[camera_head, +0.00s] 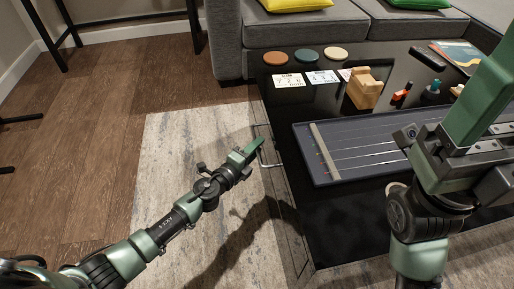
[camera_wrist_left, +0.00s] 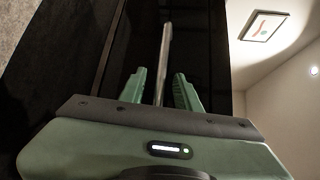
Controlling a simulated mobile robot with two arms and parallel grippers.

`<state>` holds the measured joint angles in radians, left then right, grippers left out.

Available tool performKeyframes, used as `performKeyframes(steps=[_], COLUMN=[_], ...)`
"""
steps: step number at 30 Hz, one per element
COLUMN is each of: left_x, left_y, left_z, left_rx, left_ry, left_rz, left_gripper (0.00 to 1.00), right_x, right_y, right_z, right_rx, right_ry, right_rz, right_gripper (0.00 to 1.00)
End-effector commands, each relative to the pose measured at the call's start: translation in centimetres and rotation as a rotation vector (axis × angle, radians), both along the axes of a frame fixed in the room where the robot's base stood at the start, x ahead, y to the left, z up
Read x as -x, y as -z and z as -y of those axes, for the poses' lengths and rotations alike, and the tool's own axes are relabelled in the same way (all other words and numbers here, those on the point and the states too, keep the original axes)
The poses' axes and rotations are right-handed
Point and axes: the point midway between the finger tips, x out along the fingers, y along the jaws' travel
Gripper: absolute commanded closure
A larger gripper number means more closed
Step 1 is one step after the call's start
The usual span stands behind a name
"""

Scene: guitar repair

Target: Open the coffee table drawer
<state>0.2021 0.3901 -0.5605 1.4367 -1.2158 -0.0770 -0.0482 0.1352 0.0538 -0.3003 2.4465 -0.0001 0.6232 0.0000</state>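The black coffee table (camera_head: 345,235) stands right of centre. Its drawer front (camera_head: 288,215) is on the left side and looks flush with the table. A metal bar handle (camera_head: 263,140) sticks out from that side. My left gripper (camera_head: 257,147) is at the handle. In the left wrist view the handle bar (camera_wrist_left: 165,50) runs between the two green fingers of my left gripper (camera_wrist_left: 160,88), with gaps on both sides, so the fingers are open around it. My right arm (camera_head: 430,230) is folded over the table's right part; its fingers cannot be made out.
A dark tray with strings (camera_head: 305,155) lies on the tabletop. A grey sofa (camera_head: 290,28) stands behind the table. The rug (camera_head: 175,150) left of the drawer is clear.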

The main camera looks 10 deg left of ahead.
Motion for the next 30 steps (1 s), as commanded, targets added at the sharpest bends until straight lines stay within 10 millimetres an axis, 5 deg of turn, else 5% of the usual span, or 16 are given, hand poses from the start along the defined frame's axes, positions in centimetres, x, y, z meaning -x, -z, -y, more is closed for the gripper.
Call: performKeyframes(steps=[11, 15, 30], left_x=[-0.74, -0.73, -0.69], left_y=[0.09, 0.1, 0.17], left_z=[0.24, 0.24, 0.21], left_rx=[0.0, 0.0, -0.001], left_ry=[-0.001, -0.001, -0.001], left_rz=[0.0, -0.001, -0.002], left_gripper=[0.67, 1.0, 1.0], right_x=[0.04, 0.04, 0.05], right_y=[-0.07, -0.06, -0.06], right_z=[-0.03, -0.03, -0.02], right_rx=[0.001, 0.001, 0.0], right_ry=[0.0, 0.0, 0.0], right_rz=[0.003, 0.003, 0.004], right_gripper=[0.37, 0.37, 0.37])
